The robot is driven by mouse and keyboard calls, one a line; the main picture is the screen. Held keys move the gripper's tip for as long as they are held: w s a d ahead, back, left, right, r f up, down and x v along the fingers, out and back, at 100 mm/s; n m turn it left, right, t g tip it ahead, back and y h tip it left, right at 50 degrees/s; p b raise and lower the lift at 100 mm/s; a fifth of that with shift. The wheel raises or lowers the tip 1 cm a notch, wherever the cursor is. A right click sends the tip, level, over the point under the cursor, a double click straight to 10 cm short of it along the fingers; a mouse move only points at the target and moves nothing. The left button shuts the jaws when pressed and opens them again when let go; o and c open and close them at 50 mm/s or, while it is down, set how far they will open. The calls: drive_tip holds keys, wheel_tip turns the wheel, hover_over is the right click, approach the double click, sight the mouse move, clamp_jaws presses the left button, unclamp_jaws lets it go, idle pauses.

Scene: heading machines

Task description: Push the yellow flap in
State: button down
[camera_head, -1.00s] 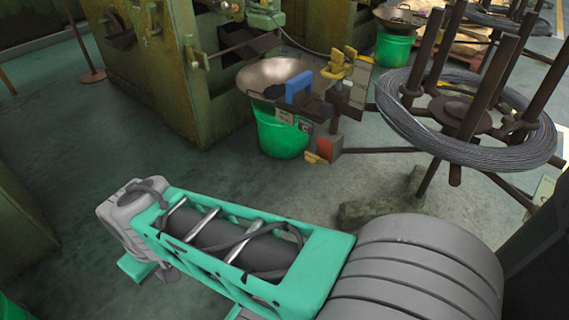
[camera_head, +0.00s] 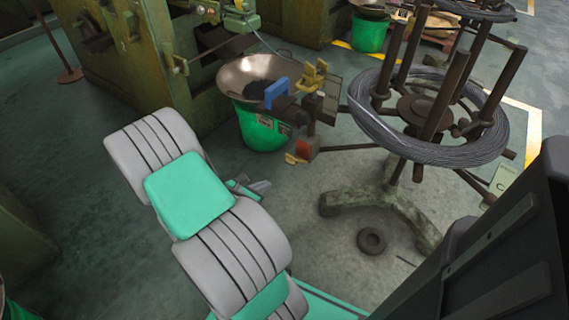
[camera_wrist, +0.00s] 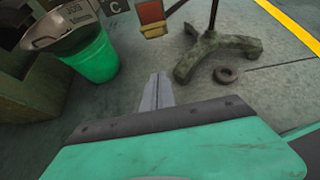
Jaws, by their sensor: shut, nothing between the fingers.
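A small yellow flap (camera_head: 295,158) sticks out at the lower left of a red-faced box (camera_head: 304,148) on the device beside the wire stand. It also shows in the wrist view (camera_wrist: 153,31), under the red face. A larger yellow bracket (camera_head: 314,76) sits higher on the same device, beside a blue handle (camera_head: 276,93). My gripper (camera_wrist: 157,80) is shut and empty, its narrow fingers pointing toward the device. In the head view my gripper (camera_head: 258,187) is mostly hidden behind my arm, lower left of the flap and apart from it.
A green bucket (camera_head: 262,130) with a metal pan (camera_head: 240,78) stands left of the device. A wire coil (camera_head: 385,134) lies on a stand with upright posts at the right. The stand's foot (camera_head: 385,203) and a dark ring (camera_head: 372,241) are on the floor. Open floor lies around my arm.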

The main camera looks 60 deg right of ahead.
sight(296, 160)
drive_tip(key=shift+f, duration=0.1)
drive_tip(key=s+d+f+b, duration=0.1)
drive_tip(key=d+b, duration=0.3)
drive_tip(key=d, duration=0.7)
drive_tip(key=shift+s+f+b, duration=0.3)
drive_tip(key=shift+s+f, duration=0.05)
drive_tip(key=shift+f, duration=0.25)
drive_tip(key=shift+d+r, duration=0.1)
drive_tip(key=shift+r, duration=0.05)
